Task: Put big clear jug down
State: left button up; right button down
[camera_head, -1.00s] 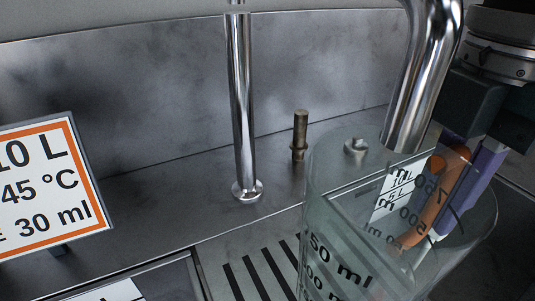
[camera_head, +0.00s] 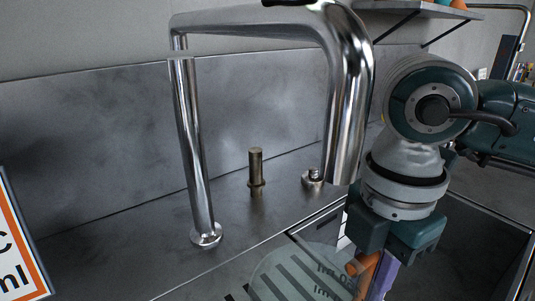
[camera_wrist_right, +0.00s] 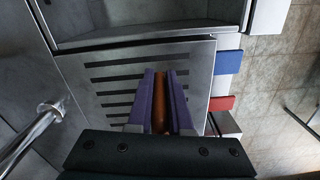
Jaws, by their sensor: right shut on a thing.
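The big clear jug (camera_head: 292,277) is at the bottom of the head view, cut off by the edge, with black ml markings. It is below the end of the chrome spout (camera_head: 345,160), over a slotted metal grate (camera_wrist_right: 125,75). I cannot tell whether its base touches the grate. My right gripper (camera_head: 374,275) has purple fingers closed around the jug's orange handle (camera_head: 366,270). The handle also shows between the fingers in the right wrist view (camera_wrist_right: 160,105). The clear body is hard to make out there. My left gripper is not in view.
A chrome post (camera_head: 190,150) and a short brass-coloured peg (camera_head: 256,170) stand behind the jug. An orange-framed sign (camera_head: 15,245) is at the left. Blue (camera_wrist_right: 229,62) and red (camera_wrist_right: 222,103) tabs sit beside the grate.

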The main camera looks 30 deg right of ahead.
jog(key=shift+f, duration=0.15)
jog(key=c, duration=0.8)
grip_release()
jog(key=shift+c, duration=0.2)
jog(key=shift+r, duration=0.25)
notch_tip(320, 180, up, 11)
jog(key=shift+w+p, duration=0.1)
jog(key=shift+p, duration=0.9)
jog(key=shift+r, duration=0.5)
